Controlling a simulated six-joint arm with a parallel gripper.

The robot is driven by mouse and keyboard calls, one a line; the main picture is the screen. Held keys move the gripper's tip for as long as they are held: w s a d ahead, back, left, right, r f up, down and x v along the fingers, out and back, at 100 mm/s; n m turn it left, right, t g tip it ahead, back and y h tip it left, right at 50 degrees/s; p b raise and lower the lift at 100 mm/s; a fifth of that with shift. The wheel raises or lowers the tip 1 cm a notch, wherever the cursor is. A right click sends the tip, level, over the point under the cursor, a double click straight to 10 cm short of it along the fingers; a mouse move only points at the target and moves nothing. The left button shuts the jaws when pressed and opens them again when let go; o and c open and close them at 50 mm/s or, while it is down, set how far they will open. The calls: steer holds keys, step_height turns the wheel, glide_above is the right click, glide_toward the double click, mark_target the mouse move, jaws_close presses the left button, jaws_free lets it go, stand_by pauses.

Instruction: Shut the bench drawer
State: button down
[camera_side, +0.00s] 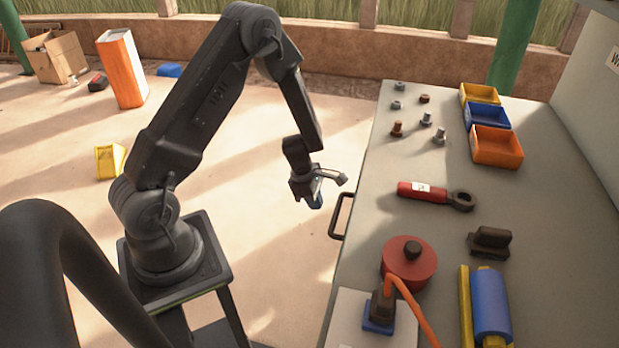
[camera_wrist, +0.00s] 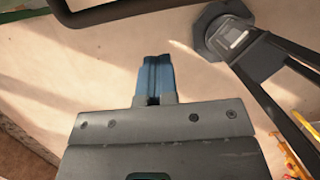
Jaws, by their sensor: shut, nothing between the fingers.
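The bench (camera_side: 400,222) stands right of my arm in the side view. A dark loop handle (camera_side: 336,226) sticks out from its left edge, beside the bench top. The drawer's body is hidden below the bench top, so I cannot tell how far it is open. My gripper (camera_side: 317,203) is shut and empty, its blue fingertips just left of the handle and apart from it. In the wrist view the shut blue fingertips (camera_wrist: 155,75) point up toward a dark curved bar (camera_wrist: 120,14) at the top edge, which looks like the handle.
On the bench lie a red-handled tool (camera_side: 425,192), a red round part (camera_side: 408,263), a blue cylinder (camera_side: 490,303), several bolts and three bins, one of them orange (camera_side: 496,147). An orange block (camera_side: 122,70) and a yellow bin (camera_side: 109,161) stand on the floor. Floor left of the handle is clear.

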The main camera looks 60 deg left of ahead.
step_height(320, 180, up, 28)
steer(key=d+n+t+y, duration=0.2)
steer(key=n+t+y, duration=0.55)
steer(key=n, duration=1.65)
steer(key=s+d+r+n+g+h, duration=0.2)
steer(key=s+d+n, duration=0.4)
steer(key=s+n, duration=0.2)
steer(key=s+d+r+n+g+h, duration=0.2)
steer(key=s+d+n, duration=0.4)
steer(key=n, duration=0.7)
steer(key=shift+s+h, duration=0.55)
steer(key=shift+s, duration=0.7)
